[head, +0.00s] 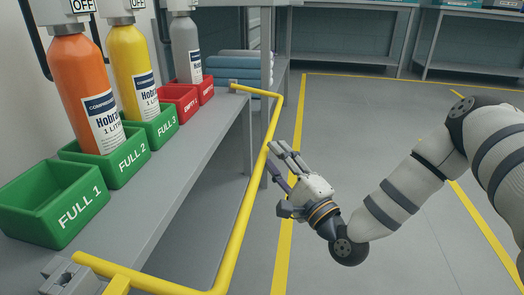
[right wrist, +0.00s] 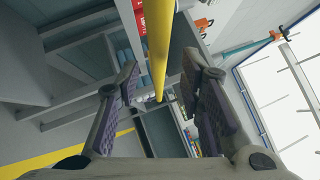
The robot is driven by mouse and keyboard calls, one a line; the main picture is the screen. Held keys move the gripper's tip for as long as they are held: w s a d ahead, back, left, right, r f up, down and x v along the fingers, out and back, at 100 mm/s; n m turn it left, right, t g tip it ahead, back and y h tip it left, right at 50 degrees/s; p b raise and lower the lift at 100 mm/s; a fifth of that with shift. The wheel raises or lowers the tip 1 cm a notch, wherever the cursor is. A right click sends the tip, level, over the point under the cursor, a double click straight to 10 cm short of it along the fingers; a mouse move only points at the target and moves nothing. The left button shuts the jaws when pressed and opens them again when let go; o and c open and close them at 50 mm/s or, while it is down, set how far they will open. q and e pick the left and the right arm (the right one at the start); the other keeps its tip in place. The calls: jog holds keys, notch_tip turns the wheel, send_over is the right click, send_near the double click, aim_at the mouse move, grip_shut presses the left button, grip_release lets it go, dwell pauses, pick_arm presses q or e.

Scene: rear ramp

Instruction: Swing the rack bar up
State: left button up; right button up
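The yellow rack bar (head: 247,197) runs along the front of the grey shelf, with bent ends at the near left and the far end. My right gripper (head: 277,160) is just right of the bar's long section, fingers spread and empty. In the right wrist view the bar (right wrist: 158,45) shows between the two open fingers of the gripper (right wrist: 160,66). I cannot tell whether the fingers touch it. My left gripper is not in view.
The shelf (head: 180,165) carries green bins (head: 55,203), red bins (head: 178,102) and orange, yellow and grey bottles. A grey block (head: 70,278) sits near the bar's near end. Open floor (head: 350,125) with yellow lines lies right; benches (head: 470,45) stand behind.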

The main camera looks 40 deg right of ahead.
aim_at(266, 143)
jog(key=x, duration=0.4)
jog(key=shift+w+b, duration=0.35)
jog(key=shift+b, duration=0.05)
grip_shut()
jog(key=shift+r, duration=0.15)
